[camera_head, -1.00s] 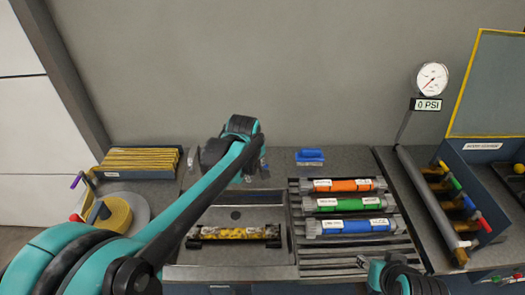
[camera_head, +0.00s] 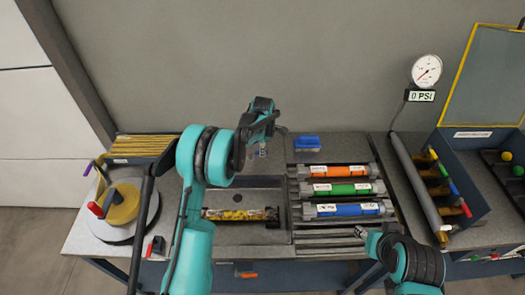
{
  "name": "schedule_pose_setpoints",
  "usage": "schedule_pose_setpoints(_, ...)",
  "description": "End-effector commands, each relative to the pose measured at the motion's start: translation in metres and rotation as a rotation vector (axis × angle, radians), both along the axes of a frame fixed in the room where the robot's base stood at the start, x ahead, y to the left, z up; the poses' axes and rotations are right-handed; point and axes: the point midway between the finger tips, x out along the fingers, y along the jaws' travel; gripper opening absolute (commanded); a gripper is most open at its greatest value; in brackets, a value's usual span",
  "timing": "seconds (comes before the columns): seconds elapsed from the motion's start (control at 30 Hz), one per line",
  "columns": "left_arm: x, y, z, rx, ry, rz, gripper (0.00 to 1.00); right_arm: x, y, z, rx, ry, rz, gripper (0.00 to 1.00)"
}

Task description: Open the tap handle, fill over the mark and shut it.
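Several valves with yellow, green, blue and red handles (camera_head: 454,188) stand in a row beside a grey pipe (camera_head: 416,187) at the right. A round unit (camera_head: 122,206) at the left also carries a purple and a red handle. I cannot tell which one is the tap handle, and no fill mark can be made out. My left gripper (camera_head: 262,151) points down over the back of the bench near the sink, touching no handle. My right gripper (camera_head: 362,234) is low at the front, by the rack's lower right. Both are too small to tell open from shut.
A rack holds orange (camera_head: 339,171), green (camera_head: 341,189) and blue (camera_head: 347,209) tubes. A yellow-black tube (camera_head: 240,214) lies in the sink, partly behind my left arm. A blue-topped box (camera_head: 307,143) stands behind the rack. The gauge (camera_head: 426,70) display reads 0 PSI.

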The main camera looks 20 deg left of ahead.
Motion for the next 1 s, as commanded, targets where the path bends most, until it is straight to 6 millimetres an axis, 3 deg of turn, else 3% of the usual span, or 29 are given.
schedule_pose_setpoints(0.2, 0.004, 0.001, -0.022, 0.000, 0.000, -0.001, 0.35, 0.000, 0.000, -0.004, 0.000, 0.000, 0.000, 0.40)
schedule_pose_setpoints(0.5, 0.005, 0.001, -0.024, 0.000, 0.000, -0.001, 0.35, 0.000, 0.000, -0.003, 0.000, 0.000, 0.000, 0.40)
schedule_pose_setpoints(0.63, 0.005, 0.001, -0.024, 0.000, 0.000, -0.001, 0.01, 0.000, 0.000, -0.003, 0.000, 0.000, 0.000, 0.40)
schedule_pose_setpoints(1.0, 0.004, 0.001, -0.024, -0.001, 0.000, -0.017, 0.00, 0.000, 0.000, -0.005, 0.000, 0.000, 0.000, 0.40)
